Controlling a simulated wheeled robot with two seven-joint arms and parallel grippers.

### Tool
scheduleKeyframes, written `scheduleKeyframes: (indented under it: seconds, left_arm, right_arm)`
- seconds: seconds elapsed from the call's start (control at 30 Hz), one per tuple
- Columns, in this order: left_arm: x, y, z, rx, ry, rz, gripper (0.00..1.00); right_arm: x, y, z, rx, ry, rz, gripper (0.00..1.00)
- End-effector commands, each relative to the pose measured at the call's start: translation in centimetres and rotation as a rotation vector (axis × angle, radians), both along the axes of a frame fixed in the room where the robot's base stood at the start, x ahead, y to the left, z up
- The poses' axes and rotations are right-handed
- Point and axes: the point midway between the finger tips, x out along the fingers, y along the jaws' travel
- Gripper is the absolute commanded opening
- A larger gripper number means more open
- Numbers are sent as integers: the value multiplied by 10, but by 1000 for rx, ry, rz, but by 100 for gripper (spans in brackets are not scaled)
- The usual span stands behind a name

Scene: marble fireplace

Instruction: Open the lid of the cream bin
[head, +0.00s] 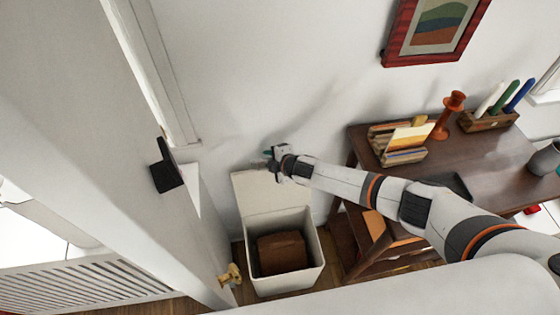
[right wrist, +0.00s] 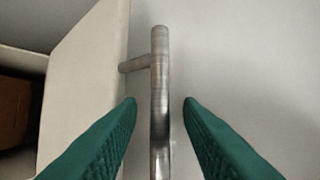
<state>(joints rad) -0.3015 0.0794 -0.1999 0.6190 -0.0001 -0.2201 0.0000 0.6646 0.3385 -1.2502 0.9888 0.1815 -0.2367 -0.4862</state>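The cream bin (head: 312,281) stands on the floor by the wall. Its lid (head: 262,194) is raised, nearly upright at the back, and the inside shows. My right gripper (head: 269,155) is at the lid's upper edge. In the right wrist view the lid (right wrist: 82,75) is at the left, with a grey metal bar handle (right wrist: 160,75) standing off it. My right gripper's green fingers (right wrist: 160,102) are open, one on each side of the bar, with a gap on both sides. My left gripper is not in view.
A brown box (head: 281,253) lies inside the bin. A dark wooden desk (head: 470,165) with a card holder and pens stands to the right. A white door (head: 110,130) with a brass knob (head: 231,275) is at the left. The wall is close behind the lid.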

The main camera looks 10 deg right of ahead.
Motion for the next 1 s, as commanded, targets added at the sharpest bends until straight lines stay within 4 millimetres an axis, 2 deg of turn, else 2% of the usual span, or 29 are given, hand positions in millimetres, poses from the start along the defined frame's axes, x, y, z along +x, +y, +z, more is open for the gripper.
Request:
scheduleKeyframes:
  seconds: [0.33,0.6,0.8,1.0]
  left_arm:
    - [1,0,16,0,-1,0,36]
    - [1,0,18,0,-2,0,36]
    - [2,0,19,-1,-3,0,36]
    - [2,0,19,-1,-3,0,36]
  right_arm:
    - [-39,-22,35,-1,0,1,32]
    - [-68,-38,59,-1,1,-1,32]
    - [-78,-43,67,-2,0,-1,32]
    - [-79,-43,68,-1,0,0,32]
